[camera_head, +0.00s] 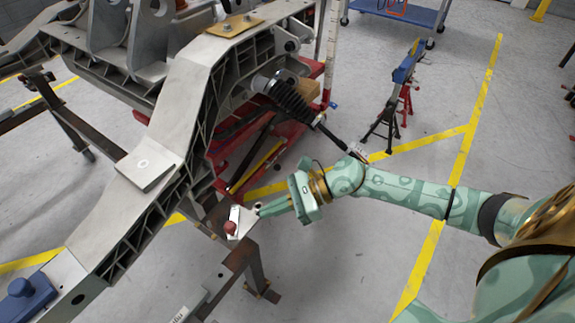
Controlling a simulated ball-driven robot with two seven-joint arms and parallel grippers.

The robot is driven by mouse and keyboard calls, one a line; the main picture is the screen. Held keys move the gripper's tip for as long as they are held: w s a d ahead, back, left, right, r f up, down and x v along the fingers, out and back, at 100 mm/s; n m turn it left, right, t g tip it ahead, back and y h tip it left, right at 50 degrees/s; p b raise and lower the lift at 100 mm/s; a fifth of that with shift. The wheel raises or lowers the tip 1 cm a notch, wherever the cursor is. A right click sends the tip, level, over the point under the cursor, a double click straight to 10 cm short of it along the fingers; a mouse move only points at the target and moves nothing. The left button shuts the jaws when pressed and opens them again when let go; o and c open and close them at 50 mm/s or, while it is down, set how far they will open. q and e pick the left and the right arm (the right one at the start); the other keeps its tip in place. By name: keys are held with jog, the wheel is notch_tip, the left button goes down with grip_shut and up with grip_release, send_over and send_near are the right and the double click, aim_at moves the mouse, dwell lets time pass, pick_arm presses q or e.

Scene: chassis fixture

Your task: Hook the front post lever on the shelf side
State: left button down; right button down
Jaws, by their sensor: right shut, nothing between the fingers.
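A small lever with a red knob (230,229) and a pale upright plate (235,214) sits on top of a brown steel post (246,258), beside the large grey chassis frame (160,150). My right gripper (262,210) reaches in from the right, green and pointing left. Its fingers are shut and empty, with the tips just right of the pale plate. I cannot tell whether the tips touch the lever. My left gripper is not in view.
A red stand (275,150) is under the chassis. A blue-topped stand with red and black legs (405,75) and a blue cart (405,12) stand farther back. A blue block (25,297) is at lower left. Grey floor with yellow lines is open at the right.

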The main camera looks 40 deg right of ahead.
aim_at(235, 225)
pick_arm(q)
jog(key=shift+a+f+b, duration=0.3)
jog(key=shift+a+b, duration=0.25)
jog(key=shift+b, duration=0.05)
pick_arm(e)
jog(key=shift+x, duration=3.2)
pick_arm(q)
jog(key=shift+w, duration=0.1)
